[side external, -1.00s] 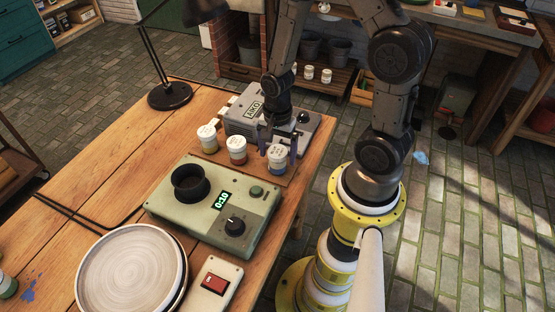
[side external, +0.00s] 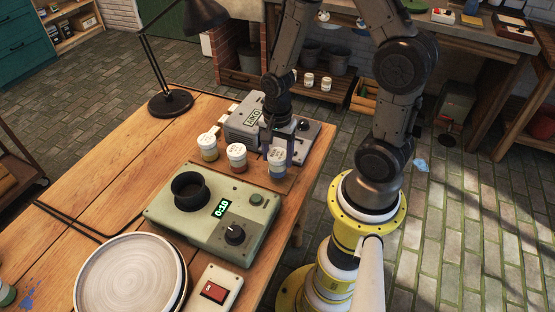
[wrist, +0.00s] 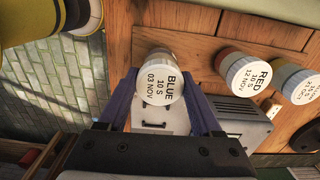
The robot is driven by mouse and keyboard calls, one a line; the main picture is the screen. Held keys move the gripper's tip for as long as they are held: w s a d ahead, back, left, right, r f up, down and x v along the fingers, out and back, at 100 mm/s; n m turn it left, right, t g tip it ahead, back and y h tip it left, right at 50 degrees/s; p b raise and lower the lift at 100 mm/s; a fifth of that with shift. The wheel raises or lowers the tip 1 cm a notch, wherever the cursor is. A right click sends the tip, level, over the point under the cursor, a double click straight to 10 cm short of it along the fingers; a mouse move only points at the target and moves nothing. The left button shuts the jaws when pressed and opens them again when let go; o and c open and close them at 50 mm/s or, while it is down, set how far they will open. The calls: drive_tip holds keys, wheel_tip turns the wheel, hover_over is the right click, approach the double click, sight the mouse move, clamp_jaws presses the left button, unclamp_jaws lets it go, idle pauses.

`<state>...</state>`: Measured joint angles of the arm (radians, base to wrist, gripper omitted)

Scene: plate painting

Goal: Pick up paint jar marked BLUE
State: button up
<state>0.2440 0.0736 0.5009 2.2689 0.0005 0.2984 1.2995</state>
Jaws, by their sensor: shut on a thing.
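The jar marked BLUE (wrist: 158,90) shows its white lid with the label "BLUE 10 S 03 NOV" between my fingers in the wrist view. In the side view the blue jar (side external: 277,169) stands upright at the right end of a row of jars. My gripper (side external: 276,148) points down at it and is shut on it, one finger on each side. I cannot tell whether its base touches the wooden board. The jar marked RED (wrist: 247,73) stands beside it, and a yellow-coloured jar (side external: 208,149) stands further left.
A grey device (side external: 245,122) sits just behind the jars. A green timer box (side external: 190,220) with a black cup stands in front. A round plate (side external: 130,272), a red switch box (side external: 214,293) and a black lamp (side external: 170,103) are also on the table.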

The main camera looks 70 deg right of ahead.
drive_tip(key=s+a+r, duration=0.3)
drive_tip(key=s+r, duration=0.8)
drive_tip(key=s, duration=0.2)
drive_tip(key=shift+s+a, duration=0.2)
drive_tip(key=shift+s, duration=0.05)
